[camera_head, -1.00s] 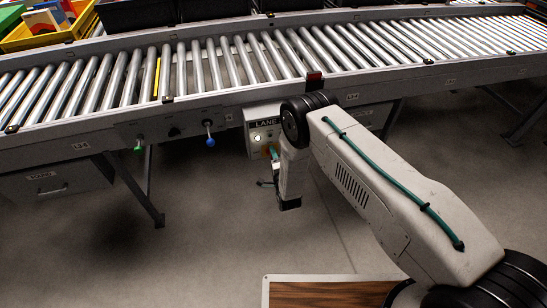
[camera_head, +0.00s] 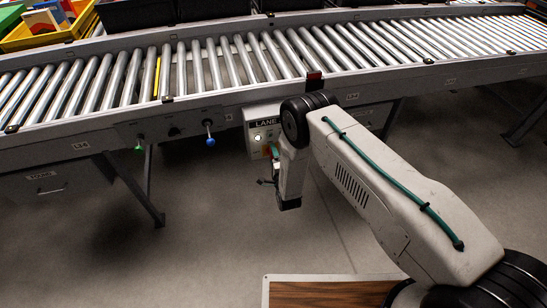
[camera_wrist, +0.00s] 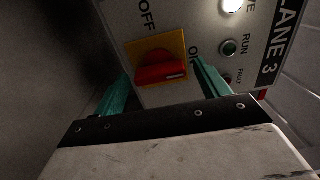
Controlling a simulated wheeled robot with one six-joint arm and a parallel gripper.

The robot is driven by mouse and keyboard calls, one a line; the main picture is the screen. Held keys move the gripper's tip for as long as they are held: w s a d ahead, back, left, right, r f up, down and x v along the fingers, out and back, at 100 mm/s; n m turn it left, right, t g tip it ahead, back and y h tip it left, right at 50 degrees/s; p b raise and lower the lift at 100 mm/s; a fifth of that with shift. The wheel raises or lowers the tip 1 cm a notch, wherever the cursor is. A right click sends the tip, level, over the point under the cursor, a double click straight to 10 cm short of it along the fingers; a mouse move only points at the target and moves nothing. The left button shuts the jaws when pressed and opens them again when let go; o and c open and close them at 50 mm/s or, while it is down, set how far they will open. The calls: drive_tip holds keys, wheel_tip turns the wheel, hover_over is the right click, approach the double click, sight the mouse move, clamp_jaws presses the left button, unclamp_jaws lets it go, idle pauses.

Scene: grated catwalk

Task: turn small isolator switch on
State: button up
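The small isolator switch is a red rotary knob (camera_wrist: 160,74) on a yellow-orange plate (camera_wrist: 150,47), on the grey control box. Its white mark is at its right end in the wrist view. The OFF label stands at the plate's upper left; the ON label at its right is partly covered by a finger. My gripper (camera_wrist: 162,70) is open, with teal fingers on either side of the knob and a visible gap to it. In the head view the switch (camera_head: 267,152) is small and partly hidden by my arm.
The grey LANE 3 box (camera_head: 257,133) hangs under the roller conveyor (camera_head: 230,65). It carries a lit white lamp (camera_wrist: 232,5) and a dark green RUN lamp (camera_wrist: 229,47). Blue (camera_head: 210,141) and green (camera_head: 138,149) knobs hang to the left. The floor below is open.

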drive_tip(key=shift+s, duration=0.1)
drive_tip(key=v, duration=0.7)
drive_tip(key=shift+s, duration=0.3)
drive_tip(key=shift+d, duration=0.1)
